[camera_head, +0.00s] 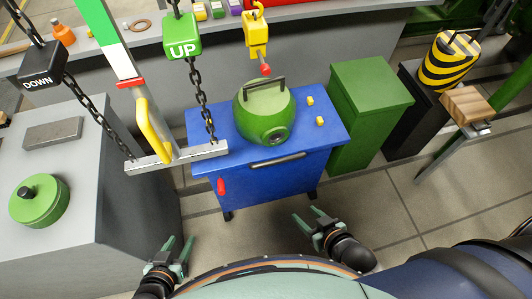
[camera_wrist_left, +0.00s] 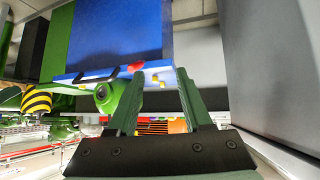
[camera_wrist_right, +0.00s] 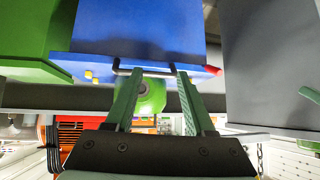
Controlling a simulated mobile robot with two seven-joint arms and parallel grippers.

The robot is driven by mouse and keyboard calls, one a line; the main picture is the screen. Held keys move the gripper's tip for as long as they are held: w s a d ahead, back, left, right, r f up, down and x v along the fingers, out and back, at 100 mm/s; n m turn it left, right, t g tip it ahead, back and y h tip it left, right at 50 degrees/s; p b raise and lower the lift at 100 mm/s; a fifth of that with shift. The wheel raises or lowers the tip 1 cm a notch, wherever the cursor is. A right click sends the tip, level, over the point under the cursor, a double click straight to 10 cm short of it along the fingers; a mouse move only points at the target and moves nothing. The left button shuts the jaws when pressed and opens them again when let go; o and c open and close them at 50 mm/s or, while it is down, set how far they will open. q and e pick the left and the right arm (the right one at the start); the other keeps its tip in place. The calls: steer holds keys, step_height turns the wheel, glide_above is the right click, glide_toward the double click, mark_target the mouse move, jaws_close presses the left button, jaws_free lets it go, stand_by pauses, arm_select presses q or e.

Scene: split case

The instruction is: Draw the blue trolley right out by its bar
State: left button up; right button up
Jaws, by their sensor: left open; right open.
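The blue trolley (camera_head: 262,190) stands in the middle of the head view, with a dark bar (camera_head: 277,162) along its near top edge. A green round casing (camera_head: 265,112) with a dark handle sits on its top. A red knob (camera_head: 221,187) is on its front left. My left gripper (camera_head: 178,246) is open and empty, low and to the left, apart from the trolley. My right gripper (camera_head: 306,217) is open and empty in front of the trolley, apart from the bar. The right wrist view shows the bar (camera_wrist_right: 140,71) beyond the right gripper's fingers.
A grey bench (camera_head: 90,150) with a green round part (camera_head: 39,200) stands left. A green box (camera_head: 368,110) stands right of the trolley. A chain-hung beam (camera_head: 176,158) and a yellow hook block (camera_head: 256,35) hang nearby. Floor (camera_head: 265,225) before the trolley is clear.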

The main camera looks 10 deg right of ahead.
mark_target(273, 154)
arm_select(q)
steer(key=shift+f, duration=0.1)
arm_select(e)
steer(key=shift+f, duration=0.1)
